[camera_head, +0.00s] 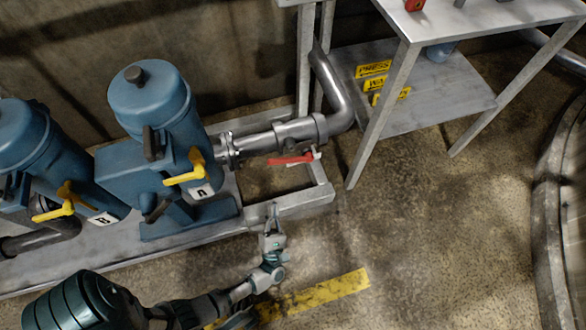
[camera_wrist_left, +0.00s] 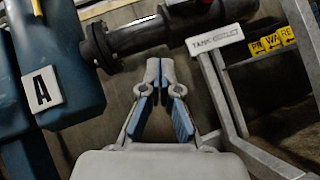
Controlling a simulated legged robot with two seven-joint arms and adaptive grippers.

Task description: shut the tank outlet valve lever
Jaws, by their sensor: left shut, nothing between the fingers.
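The tank outlet valve lever (camera_head: 291,160) is red and lies along the grey outlet pipe (camera_head: 268,141) to the right of blue unit A. In the left wrist view a small part of red shows at the top edge, above the "TANK OUTLET" label (camera_wrist_left: 215,40). My left gripper (camera_head: 271,208) is below the lever in the head view, apart from it, pointing up the picture. In the left wrist view its fingertips (camera_wrist_left: 160,64) are together with nothing between them. My right gripper is in neither view.
Blue units A (camera_head: 150,100) and B (camera_head: 38,140) carry yellow levers (camera_head: 186,170). A grey frame rail (camera_head: 290,203) runs below the pipe. A metal table (camera_head: 425,95) with yellow signs stands at the right. Open floor (camera_head: 430,230) lies right of my left gripper.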

